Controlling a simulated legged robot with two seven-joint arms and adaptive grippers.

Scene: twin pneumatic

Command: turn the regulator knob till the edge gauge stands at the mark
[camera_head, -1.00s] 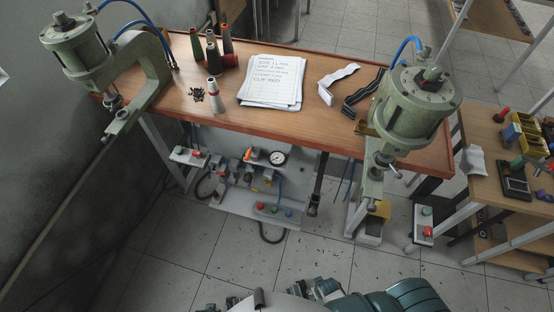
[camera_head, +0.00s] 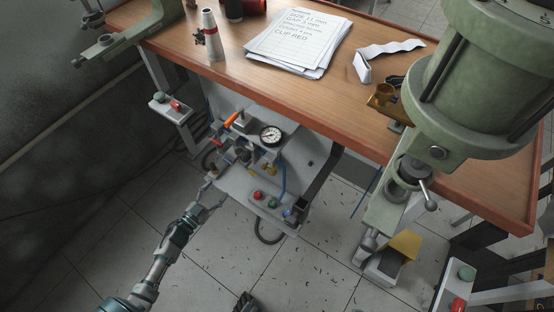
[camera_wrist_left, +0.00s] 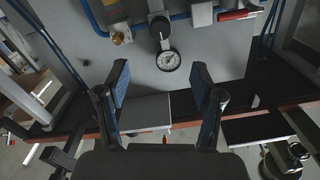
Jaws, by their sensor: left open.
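The pneumatic panel (camera_head: 232,185) hangs under the front of the workbench. A round white gauge (camera_head: 271,134) with a dark needle sits on it; it also shows in the left wrist view (camera_wrist_left: 168,60). A dark knob, apparently the regulator knob (camera_wrist_left: 159,23), is beside the gauge on the same fitting. The gauge mark is too small to read. My left gripper (camera_head: 211,192) is at the panel's lower left edge, open and empty. In the left wrist view its fingers (camera_wrist_left: 160,88) are spread apart, clear of the gauge and knob. A dark part at the bottom edge may be my right gripper (camera_head: 247,302).
An orange-red lever (camera_head: 231,119) is left of the gauge, with blue tubing (camera_head: 283,175) to its lower right. A button box (camera_head: 270,201) is on the panel's front. A green press (camera_head: 470,95) is at right.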

